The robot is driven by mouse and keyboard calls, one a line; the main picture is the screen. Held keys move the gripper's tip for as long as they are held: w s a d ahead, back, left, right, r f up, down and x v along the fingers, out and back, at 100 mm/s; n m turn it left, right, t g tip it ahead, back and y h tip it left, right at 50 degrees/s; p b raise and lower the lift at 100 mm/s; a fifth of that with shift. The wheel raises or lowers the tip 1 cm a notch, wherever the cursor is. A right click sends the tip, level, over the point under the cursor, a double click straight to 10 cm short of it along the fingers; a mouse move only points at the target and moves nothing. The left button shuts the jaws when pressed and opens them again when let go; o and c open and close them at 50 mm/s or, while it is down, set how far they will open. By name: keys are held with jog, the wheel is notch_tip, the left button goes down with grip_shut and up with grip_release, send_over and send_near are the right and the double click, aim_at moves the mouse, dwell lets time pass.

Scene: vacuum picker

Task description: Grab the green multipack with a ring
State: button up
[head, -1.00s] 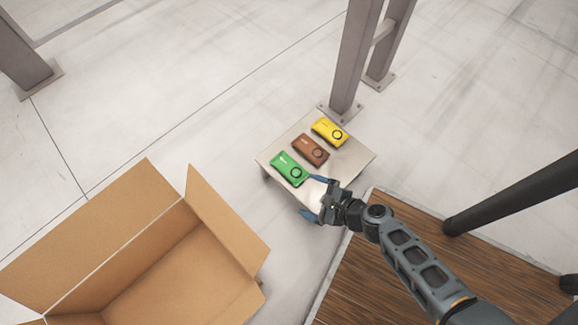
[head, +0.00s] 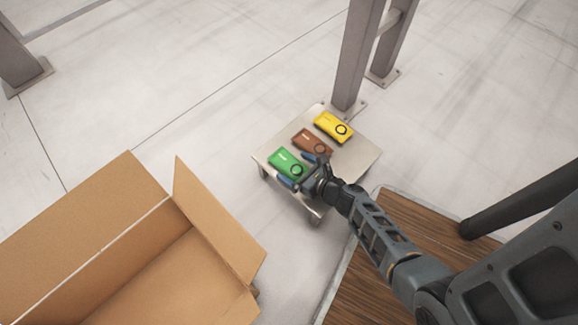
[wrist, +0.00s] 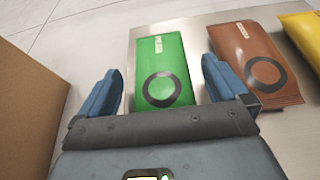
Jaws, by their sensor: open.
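The green multipack (head: 284,161) lies flat at the near left end of a low metal table (head: 343,172). It has a black ring printed near one end. In the wrist view the green multipack (wrist: 160,62) lies ahead, between the two blue fingers, with its ring end nearest me. My gripper (head: 302,170) is open and empty at the ring end of the pack; it also shows in the wrist view (wrist: 163,90). I cannot tell whether the fingers touch the pack. Part of the ring end is hidden behind the gripper in the head view.
A brown pack (head: 311,139) lies right beside the green one, close to my right finger. A yellow pack (head: 334,125) lies farther along. An open cardboard box (head: 215,225) stands to the left. A grey post (head: 358,60) rises behind the table.

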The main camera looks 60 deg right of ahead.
jog(key=shift+x, duration=0.95)
jog(key=c, duration=1.2)
